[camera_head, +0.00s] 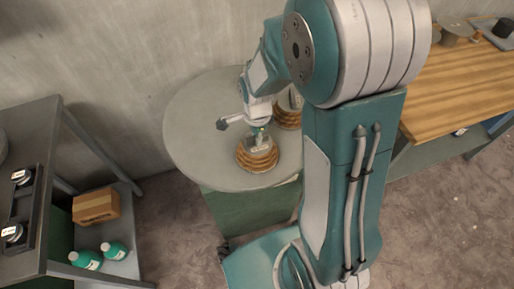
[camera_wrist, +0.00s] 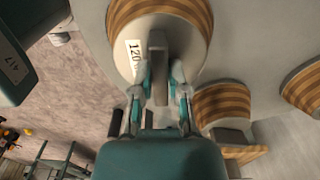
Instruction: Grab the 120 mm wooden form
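The wooden form marked 120 (camera_wrist: 193,17) has striped brown sides, a pale top and a grey upright handle (camera_wrist: 158,48). In the head view, a striped wooden form (camera_head: 257,161) stands on the round grey table (camera_head: 195,125), directly under my gripper (camera_head: 260,137). In the wrist view, my gripper (camera_wrist: 162,75) has one finger on each side of the handle. The fingers look spread, with a small gap at the right one. Contact at the left finger is unclear.
Another striped form (camera_head: 288,118) stands close behind on the same table. More striped forms (camera_wrist: 222,104) show in the wrist view. A wooden-topped bench (camera_head: 455,85) is at the right. A dark shelf unit (camera_head: 45,125) with a cardboard box (camera_head: 96,207) is at the left.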

